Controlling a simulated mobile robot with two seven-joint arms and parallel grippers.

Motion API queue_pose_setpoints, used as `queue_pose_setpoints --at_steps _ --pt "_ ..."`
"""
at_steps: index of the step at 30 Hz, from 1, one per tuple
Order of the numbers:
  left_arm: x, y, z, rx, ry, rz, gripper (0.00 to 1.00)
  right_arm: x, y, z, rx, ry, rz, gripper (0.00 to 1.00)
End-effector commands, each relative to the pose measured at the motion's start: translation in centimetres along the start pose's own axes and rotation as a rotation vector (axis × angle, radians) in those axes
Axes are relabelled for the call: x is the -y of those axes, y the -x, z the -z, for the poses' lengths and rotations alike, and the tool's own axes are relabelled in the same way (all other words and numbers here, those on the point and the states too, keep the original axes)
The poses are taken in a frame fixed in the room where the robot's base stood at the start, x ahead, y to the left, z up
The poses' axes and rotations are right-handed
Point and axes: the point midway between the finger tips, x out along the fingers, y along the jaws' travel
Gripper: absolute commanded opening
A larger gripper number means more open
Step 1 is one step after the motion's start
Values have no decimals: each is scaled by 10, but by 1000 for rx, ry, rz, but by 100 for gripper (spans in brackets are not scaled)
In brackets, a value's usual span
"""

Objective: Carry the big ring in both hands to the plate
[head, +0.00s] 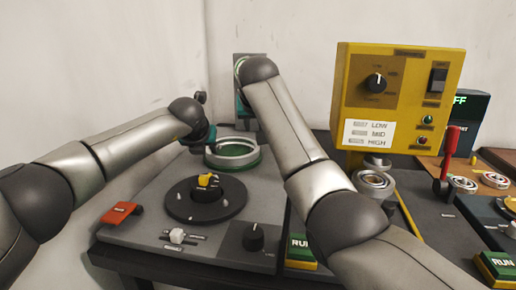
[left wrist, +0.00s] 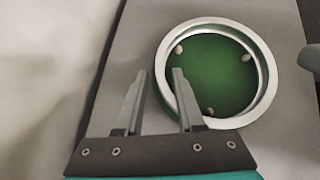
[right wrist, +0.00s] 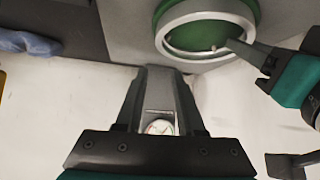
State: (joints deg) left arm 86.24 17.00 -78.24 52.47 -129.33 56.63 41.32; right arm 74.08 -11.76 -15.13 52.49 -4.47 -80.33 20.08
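The big ring (head: 210,157) is a wide silver ring standing around a green disc with three pale studs, at the back of the grey bench. My left gripper (left wrist: 161,71) is open, one finger outside the ring's wall and one over its inside; I cannot tell how deep they reach. The ring (left wrist: 268,75) looks unheld. My right gripper (right wrist: 162,69) looks open, its tips just short of the ring (right wrist: 170,43); the arm hides it in the head view. A round dark plate (head: 228,205) with a yellow centre piece and small studs lies in front of the ring.
A red block (head: 121,212), a slider (head: 177,236) and a black knob (head: 254,237) are near the bench's front. A yellow control box (head: 400,95), a smaller metal ring (head: 374,181) and a red lever (head: 447,165) stand to the right. A wall is close behind.

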Motion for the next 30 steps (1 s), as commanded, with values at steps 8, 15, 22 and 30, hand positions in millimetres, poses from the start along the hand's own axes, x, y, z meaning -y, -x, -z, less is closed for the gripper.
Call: queue_pose_setpoints --at_steps 8,15,22,30 --pt "0 0 0 0 0 0 38 -4 -14 13 1 1 -2 38" --pt "0 0 0 0 0 0 38 -5 -40 -11 4 0 1 38" --pt "0 0 0 0 0 0 38 -5 -60 -33 1 1 0 38" --pt "0 0 0 0 0 0 38 -5 -65 -38 -1 0 0 38"
